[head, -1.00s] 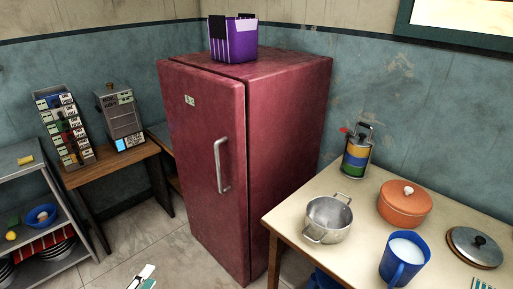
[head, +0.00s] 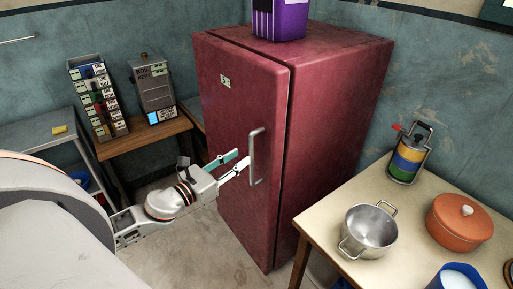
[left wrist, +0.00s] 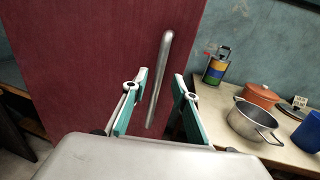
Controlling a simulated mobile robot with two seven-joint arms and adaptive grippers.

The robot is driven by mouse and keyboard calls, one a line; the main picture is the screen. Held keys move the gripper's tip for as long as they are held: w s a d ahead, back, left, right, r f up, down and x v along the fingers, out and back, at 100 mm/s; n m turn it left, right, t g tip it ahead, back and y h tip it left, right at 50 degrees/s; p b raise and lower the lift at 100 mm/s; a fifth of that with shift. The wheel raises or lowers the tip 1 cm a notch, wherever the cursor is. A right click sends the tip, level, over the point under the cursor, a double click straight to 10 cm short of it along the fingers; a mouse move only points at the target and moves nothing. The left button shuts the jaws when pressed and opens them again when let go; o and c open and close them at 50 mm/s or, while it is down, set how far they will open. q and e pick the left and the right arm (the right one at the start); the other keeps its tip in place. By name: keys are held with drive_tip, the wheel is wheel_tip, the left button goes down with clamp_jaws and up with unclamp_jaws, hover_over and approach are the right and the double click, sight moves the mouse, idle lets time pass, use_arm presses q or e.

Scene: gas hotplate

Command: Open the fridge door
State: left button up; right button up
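The red fridge (head: 340,100) stands in the corner with its door (head: 243,160) closed. A vertical metal handle (head: 256,157) is on the door's right side. My left gripper (head: 236,162) is in front of the door, just left of the handle in the head view. In the left wrist view the fingers (left wrist: 158,105) are apart, and the handle (left wrist: 159,80) shows between their tips. I cannot tell whether a finger touches it. The red door (left wrist: 90,60) fills the left half of that view. My right gripper is not in view.
A cream table (head: 330,215) stands right of the fridge, with a metal pot (head: 369,232), an orange pot (head: 460,222) and a stacked tin (head: 408,155). A wooden table (head: 150,140) with racks stands left. A purple container (head: 281,18) sits on the fridge.

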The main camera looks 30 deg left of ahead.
sight(251, 150)
use_arm(q)
drive_tip(key=shift+w+d+p, duration=0.2)
drive_tip(key=shift+w, duration=0.85)
drive_tip(key=shift+w+d+p, duration=0.2)
drive_tip(key=shift+w, duration=0.9)
drive_tip(key=shift+w+d+p, duration=0.2)
drive_tip(key=shift+w, duration=0.85)
drive_tip(key=shift+c, duration=0.3)
clamp_jaws()
